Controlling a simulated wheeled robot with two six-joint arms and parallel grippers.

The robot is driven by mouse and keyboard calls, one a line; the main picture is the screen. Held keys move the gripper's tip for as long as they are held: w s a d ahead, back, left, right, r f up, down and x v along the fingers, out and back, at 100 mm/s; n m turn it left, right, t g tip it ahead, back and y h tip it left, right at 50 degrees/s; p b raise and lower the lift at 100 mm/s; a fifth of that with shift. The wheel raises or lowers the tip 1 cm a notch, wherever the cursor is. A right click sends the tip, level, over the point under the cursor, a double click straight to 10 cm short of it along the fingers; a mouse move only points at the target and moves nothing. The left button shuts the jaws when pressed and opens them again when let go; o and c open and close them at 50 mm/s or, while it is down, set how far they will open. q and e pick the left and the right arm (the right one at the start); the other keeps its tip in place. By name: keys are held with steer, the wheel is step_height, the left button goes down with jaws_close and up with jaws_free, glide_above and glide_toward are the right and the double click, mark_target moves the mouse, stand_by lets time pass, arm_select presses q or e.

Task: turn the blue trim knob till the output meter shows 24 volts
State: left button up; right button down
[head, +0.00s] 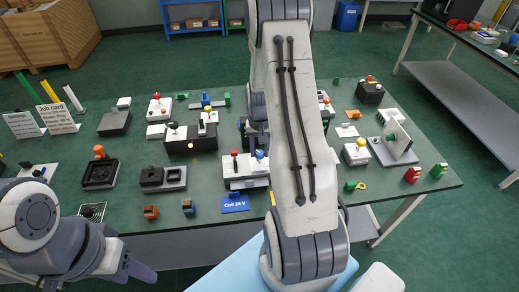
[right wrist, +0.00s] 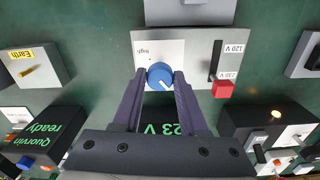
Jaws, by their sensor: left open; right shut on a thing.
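The blue trim knob (right wrist: 160,76) stands on a grey unit with a white plate (right wrist: 159,48); a printed "high" shows near it. My right gripper (right wrist: 160,84) is shut on the knob, one finger on each side. Below it in the right wrist view, a dark meter with green digits (right wrist: 178,129) reads about 23 V, upside down and partly covered by the gripper. In the head view my right arm hides much of this area. A blue card (head: 235,203) there reads "Call 24 V". My left gripper (head: 140,272) is open and empty at the table's front left.
On the same unit, a lever with a red tip (right wrist: 222,89) sits beside marks for 120 V and 230 V. A grey block labelled "Earth" (right wrist: 38,66) and a dark box with green text (right wrist: 45,134) stand nearby. Several other devices crowd the green table (head: 215,215).

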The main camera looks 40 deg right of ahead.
mark_target(259, 152)
steer(key=n, duration=0.5)
steer(key=shift+w+n+p, duration=0.1)
steer(key=shift+n+p, duration=0.2)
steer(key=shift+n, duration=2.3)
steer(key=shift+c, duration=2.2)
jaws_free()
steer(key=shift+r, duration=0.1)
step_height(259, 152, up, 10)
steer(key=shift+r+b, duration=0.15)
steer(key=shift+b, duration=0.15)
